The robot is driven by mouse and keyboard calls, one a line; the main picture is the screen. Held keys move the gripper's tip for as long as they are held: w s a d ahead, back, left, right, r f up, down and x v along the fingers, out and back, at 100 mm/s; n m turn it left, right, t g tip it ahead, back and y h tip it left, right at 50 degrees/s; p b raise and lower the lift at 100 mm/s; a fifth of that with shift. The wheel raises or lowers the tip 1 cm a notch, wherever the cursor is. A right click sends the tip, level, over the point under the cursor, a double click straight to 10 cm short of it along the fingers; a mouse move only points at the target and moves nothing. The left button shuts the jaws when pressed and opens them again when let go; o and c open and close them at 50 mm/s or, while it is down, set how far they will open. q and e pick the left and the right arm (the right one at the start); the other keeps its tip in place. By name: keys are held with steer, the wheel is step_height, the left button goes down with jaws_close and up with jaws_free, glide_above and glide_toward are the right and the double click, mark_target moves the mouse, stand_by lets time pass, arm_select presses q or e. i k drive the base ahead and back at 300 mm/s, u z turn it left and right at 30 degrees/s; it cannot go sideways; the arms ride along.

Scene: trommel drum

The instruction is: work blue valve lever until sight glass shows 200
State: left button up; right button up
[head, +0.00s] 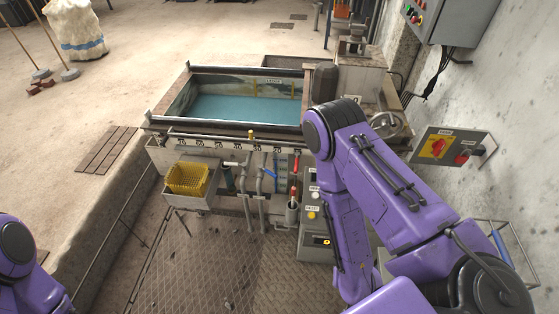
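The small blue valve lever (269,173) sits on the pipework at the front of the tank, slanting down to the right. Grey pipes (246,185) run down beside it. A sight glass cannot be made out clearly at this size, and no reading of one can be read. My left arm shows only as a purple part at the lower left corner, with its gripper out of view. My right arm crosses the right of the tank front, and its gripper does not show.
The tank (240,108) holds blue-green liquid. A yellow basket (187,179) stands on a tray at the left. A red lever (296,162) is just right of the blue one. A control box (314,213) with a lit display stands nearby. Grating (205,255) lies open in front.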

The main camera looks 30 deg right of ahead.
mark_target(271, 174)
steer(key=z, duration=1.3)
steer(key=i, duration=0.85)
steer(key=u, duration=1.3)
